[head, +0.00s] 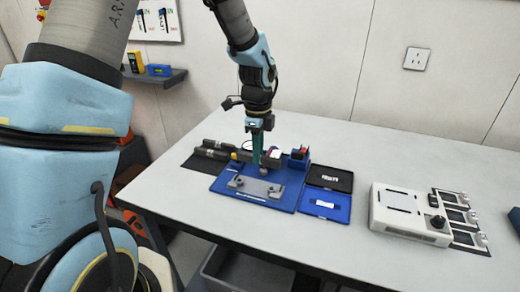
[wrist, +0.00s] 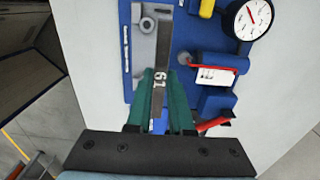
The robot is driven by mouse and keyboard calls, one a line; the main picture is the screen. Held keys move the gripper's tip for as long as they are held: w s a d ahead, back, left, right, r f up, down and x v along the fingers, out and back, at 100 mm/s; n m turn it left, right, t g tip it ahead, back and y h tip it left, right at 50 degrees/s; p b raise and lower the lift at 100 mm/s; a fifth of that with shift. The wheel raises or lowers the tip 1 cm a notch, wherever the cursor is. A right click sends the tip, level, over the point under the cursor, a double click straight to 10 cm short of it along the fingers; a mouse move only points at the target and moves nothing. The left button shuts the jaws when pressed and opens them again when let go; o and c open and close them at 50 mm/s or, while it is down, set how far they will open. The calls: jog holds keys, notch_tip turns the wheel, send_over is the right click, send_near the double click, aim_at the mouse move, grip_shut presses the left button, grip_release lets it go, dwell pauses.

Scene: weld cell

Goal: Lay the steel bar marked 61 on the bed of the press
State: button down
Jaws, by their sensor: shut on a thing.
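The steel bar marked 61 (wrist: 158,84) is between the green fingers of my gripper (wrist: 164,72) in the wrist view. My gripper is shut on it, and the far part of the bar reaches out beyond the fingertips. A grey metal block with a round boss (wrist: 146,42), seemingly the press bed, lies beside and under the bar on a blue base. I cannot tell whether the bar touches it. In the head view my gripper (head: 257,161) points down over the blue base (head: 222,185), just behind the grey block (head: 256,187). The bar is too small to make out there.
On the table are a black tray (head: 330,177), a blue tray (head: 325,205) and a white instrument (head: 405,214). The table's right rear is clear.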

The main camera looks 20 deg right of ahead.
jog(key=shift+f+b, duration=1.85)
jog(key=shift+f, duration=0.35)
jog(key=shift+f+b, duration=0.6)
jog(key=shift+f, duration=0.8)
jog(key=shift+f+p, duration=0.1)
jog(key=shift+p, duration=0.2)
jog(key=c, duration=0.7)
grip_release()
jog(key=shift+r+p, duration=3.05)
jog(key=shift+r, duration=0.5)
